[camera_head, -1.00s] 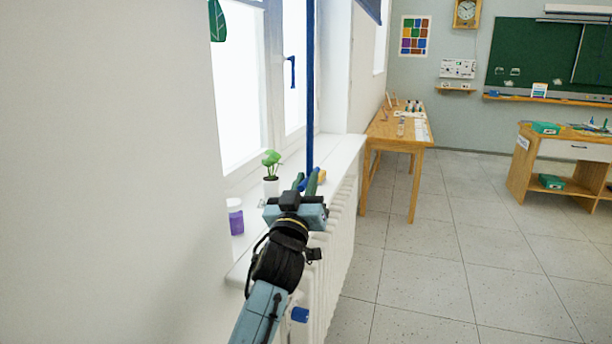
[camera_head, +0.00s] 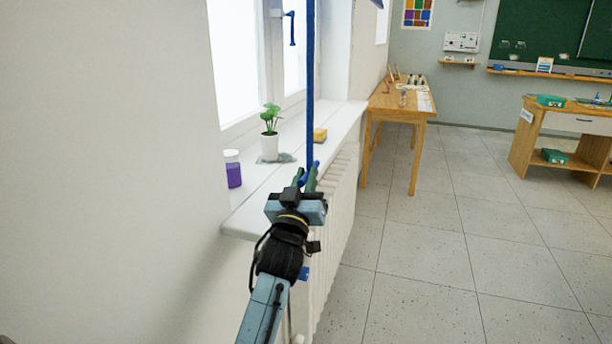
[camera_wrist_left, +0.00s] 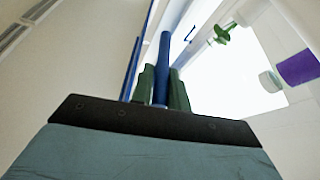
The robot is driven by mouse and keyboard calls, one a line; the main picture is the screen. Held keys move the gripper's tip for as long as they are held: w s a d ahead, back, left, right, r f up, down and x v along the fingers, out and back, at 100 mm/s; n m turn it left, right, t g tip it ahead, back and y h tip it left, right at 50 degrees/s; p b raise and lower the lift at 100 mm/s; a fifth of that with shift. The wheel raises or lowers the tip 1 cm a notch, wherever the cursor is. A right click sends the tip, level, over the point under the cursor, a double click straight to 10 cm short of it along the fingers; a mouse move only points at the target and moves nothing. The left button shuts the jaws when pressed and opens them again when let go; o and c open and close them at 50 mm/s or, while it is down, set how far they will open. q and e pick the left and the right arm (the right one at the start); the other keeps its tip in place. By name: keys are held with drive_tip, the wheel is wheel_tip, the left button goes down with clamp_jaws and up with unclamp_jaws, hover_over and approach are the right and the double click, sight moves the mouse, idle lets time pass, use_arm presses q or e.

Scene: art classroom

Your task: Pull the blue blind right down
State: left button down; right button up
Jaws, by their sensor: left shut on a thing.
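A long straight blue cord or rod (camera_head: 310,90) hangs in front of the window, down to my left gripper (camera_head: 307,176). That gripper is shut on the blue pull at its lower end, beside the sill's front edge and above the radiator. In the left wrist view, the blue pull (camera_wrist_left: 163,68) stands between the two green fingers. My right gripper is not in view.
The white sill (camera_head: 255,190) holds a potted plant (camera_head: 270,132), a purple jar (camera_head: 233,170) and a yellow block (camera_head: 320,135). A white radiator (camera_head: 335,210) is below. A wooden table (camera_head: 395,104) stands beyond. The floor at the right is clear.

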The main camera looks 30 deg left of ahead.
use_arm(q)
drive_tip(key=shift+a+f, duration=0.15)
drive_tip(key=shift+f, duration=0.2)
drive_tip(key=c, duration=1.4)
unclamp_jaws()
drive_tip(key=shift+r, duration=0.1)
drive_tip(key=shift+s, duration=0.1)
